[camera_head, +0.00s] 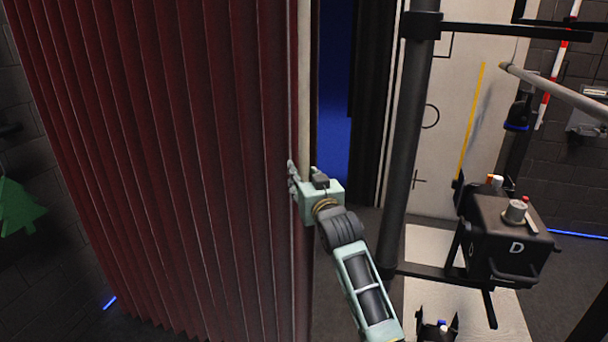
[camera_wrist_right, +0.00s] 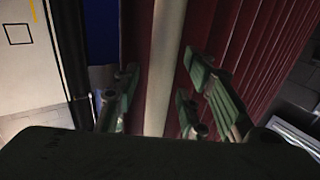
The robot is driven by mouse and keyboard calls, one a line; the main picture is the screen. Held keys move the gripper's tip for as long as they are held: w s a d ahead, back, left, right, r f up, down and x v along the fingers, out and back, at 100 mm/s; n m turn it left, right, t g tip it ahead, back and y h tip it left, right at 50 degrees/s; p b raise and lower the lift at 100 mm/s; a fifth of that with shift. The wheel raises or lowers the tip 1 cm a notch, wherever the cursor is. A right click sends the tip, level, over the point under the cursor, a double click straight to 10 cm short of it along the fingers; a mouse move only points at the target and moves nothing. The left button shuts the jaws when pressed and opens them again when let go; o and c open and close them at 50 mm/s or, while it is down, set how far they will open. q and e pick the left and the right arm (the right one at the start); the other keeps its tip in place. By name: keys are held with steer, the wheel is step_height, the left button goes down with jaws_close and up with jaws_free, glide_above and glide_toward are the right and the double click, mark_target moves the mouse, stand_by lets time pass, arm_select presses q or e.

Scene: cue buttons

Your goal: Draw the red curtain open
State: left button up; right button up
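The red curtain (camera_head: 190,150) hangs in pleats across the left half of the head view, with a pale upright bar (camera_head: 304,90) along its right edge. My right gripper (camera_head: 302,172) is at this edge, about mid-height in the head view. In the right wrist view the pale bar (camera_wrist_right: 165,70) runs between the two spread fingers (camera_wrist_right: 160,100), with red cloth (camera_wrist_right: 240,50) on both sides of it. The fingers look open, with gaps between them and the bar. My left gripper is not in view.
Right of the curtain is a narrow gap onto a blue panel (camera_head: 336,90). A dark upright post (camera_head: 406,130) stands right of my arm. A black box marked D (camera_head: 510,238) sits further right. A green tree shape (camera_head: 18,208) is at far left.

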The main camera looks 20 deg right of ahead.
steer(key=shift+w, duration=0.1)
steer(key=shift+c, duration=0.5)
jaws_close()
